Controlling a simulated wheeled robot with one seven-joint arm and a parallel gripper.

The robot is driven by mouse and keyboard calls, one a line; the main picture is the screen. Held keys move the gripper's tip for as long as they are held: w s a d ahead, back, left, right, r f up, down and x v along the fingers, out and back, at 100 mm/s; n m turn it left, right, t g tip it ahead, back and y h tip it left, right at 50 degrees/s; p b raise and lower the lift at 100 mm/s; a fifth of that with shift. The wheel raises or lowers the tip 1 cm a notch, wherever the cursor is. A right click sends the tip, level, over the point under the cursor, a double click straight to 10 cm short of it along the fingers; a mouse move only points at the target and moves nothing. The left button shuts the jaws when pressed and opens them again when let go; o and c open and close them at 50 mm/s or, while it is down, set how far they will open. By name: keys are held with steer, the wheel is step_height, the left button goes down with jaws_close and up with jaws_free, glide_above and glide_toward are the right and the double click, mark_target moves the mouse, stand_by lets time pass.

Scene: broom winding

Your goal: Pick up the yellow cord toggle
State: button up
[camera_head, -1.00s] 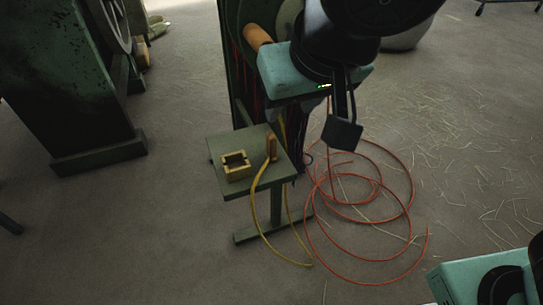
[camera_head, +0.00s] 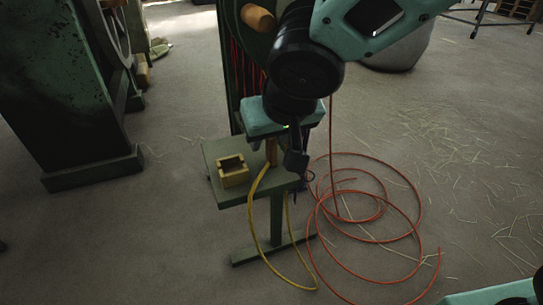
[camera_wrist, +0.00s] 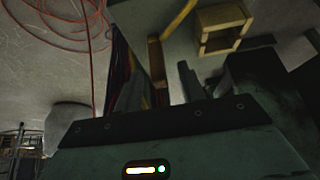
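The yellow cord toggle (camera_head: 271,152) is a short upright wooden peg on a small green stand (camera_head: 228,197). Its yellow cord (camera_head: 254,208) hangs down over the stand's edge to the floor. My gripper (camera_head: 279,156) is low over the stand, pointing down, and partly hides the toggle. In the wrist view the toggle (camera_wrist: 155,62) appears between the two dark fingers of my gripper (camera_wrist: 160,78). The fingers are apart, with gaps visible beside the toggle. I cannot tell whether either finger touches it.
A small square wooden box (camera_head: 233,172) sits on the stand, left of the toggle. Loose orange cord (camera_head: 372,237) lies coiled on the floor to the right. A dark green machine (camera_head: 65,95) stands at the left. A green frame with cords is behind my gripper.

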steer(key=shift+x, duration=1.1)
steer(key=shift+r, duration=0.1)
jaws_close()
steer(key=shift+r, duration=0.15)
